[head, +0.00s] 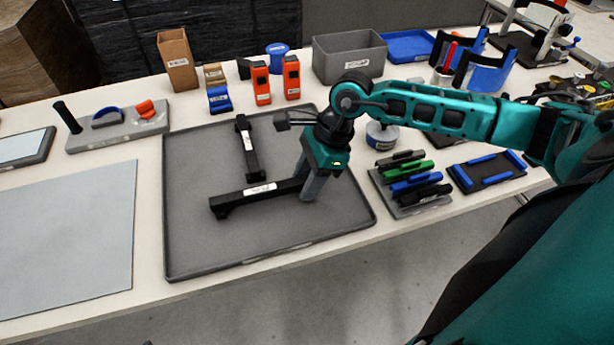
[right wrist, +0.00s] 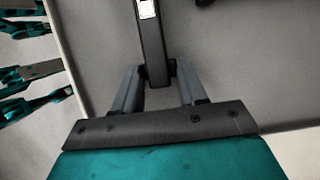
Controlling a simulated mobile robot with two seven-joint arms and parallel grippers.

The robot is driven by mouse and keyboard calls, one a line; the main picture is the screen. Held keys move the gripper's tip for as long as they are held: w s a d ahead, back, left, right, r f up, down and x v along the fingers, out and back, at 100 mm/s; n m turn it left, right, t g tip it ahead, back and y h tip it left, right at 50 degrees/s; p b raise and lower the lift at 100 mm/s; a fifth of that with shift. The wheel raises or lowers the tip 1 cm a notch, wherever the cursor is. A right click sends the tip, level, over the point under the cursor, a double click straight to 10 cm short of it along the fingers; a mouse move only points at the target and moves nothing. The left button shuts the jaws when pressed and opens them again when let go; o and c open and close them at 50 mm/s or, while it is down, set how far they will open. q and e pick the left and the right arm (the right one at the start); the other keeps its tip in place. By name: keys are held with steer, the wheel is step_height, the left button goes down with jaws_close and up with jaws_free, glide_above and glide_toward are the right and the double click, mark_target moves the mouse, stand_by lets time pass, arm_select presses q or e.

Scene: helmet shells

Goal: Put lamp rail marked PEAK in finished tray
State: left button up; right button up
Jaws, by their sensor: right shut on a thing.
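A black lamp rail (head: 246,198) with a white label lies in or just above the large grey tray (head: 195,248); the label is too small to read. My right gripper (head: 309,190) is shut on the rail's right end. In the right wrist view the same rail (right wrist: 152,50) runs up from between the two fingers (right wrist: 155,88). A second black rail (head: 247,150), also labelled, lies in the tray farther back. Which rail is marked PEAK I cannot tell. My left gripper is not in view.
A rack (head: 405,187) of coloured pieces stands right of the tray. A grey bin (head: 349,55), orange tools (head: 262,85) and a cardboard box (head: 177,60) stand behind. A grey mat (head: 65,240) lies left. The tray's front is bare.

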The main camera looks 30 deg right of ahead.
steer(key=o, duration=1.2)
steer(key=shift+d+r, duration=0.1)
steer(key=shift+r, duration=0.15)
steer(key=v, duration=1.1)
steer(key=shift+d+r, duration=0.2)
steer(key=shift+r, duration=0.1)
